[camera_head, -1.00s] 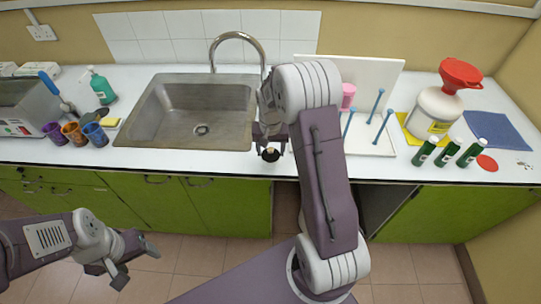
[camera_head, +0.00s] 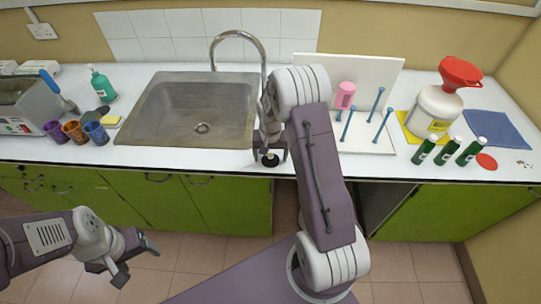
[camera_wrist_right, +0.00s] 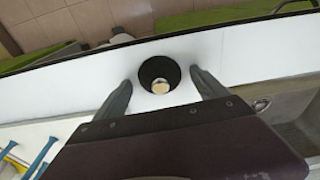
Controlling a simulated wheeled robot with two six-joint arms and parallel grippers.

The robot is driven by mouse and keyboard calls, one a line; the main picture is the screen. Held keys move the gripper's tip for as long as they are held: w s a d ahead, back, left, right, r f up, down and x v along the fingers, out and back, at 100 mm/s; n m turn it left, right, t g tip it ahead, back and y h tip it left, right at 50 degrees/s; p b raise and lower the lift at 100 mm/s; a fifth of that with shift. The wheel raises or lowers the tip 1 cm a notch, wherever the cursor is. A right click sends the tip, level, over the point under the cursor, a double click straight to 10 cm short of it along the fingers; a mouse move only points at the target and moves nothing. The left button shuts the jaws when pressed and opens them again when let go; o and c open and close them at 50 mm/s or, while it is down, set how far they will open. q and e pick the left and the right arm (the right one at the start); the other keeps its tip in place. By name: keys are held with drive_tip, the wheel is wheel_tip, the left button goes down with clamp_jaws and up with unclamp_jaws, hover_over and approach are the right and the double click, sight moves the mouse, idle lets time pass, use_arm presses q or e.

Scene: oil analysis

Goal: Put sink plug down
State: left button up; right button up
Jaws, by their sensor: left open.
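The sink plug (camera_head: 270,159) is a small black round piece with a pale centre, at the counter's front edge right of the sink. In the right wrist view the plug (camera_wrist_right: 160,75) appears to rest on the white counter, between the fingers of my right gripper (camera_wrist_right: 162,78). A gap shows on each side of it, so the gripper is open. In the head view my right gripper (camera_head: 270,152) is around the plug from above. My left gripper (camera_head: 136,262) is open and empty, low in front of the cabinets.
The steel sink (camera_head: 140,110) with its drain (camera_head: 203,128) and faucet (camera_head: 238,36) is to the left. Cups (camera_head: 73,131) and a soap bottle (camera_head: 102,84) stand further left. A drying rack (camera_head: 372,143) and green bottles (camera_head: 447,151) are to the right.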

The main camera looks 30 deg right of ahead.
sight(270, 163)
wheel_tip(270, 163, up, 12)
drive_tip(key=s, duration=0.1)
drive_tip(key=s+a+f+n, duration=0.1)
drive_tip(key=s+a+n, duration=0.1)
drive_tip(key=s+a, duration=0.3)
drive_tip(key=s+a+f+n, duration=0.2)
drive_tip(key=s+a, duration=0.4)
drive_tip(key=s, duration=0.6)
drive_tip(key=shift+n+y, duration=0.4)
drive_tip(key=shift+n, duration=0.4)
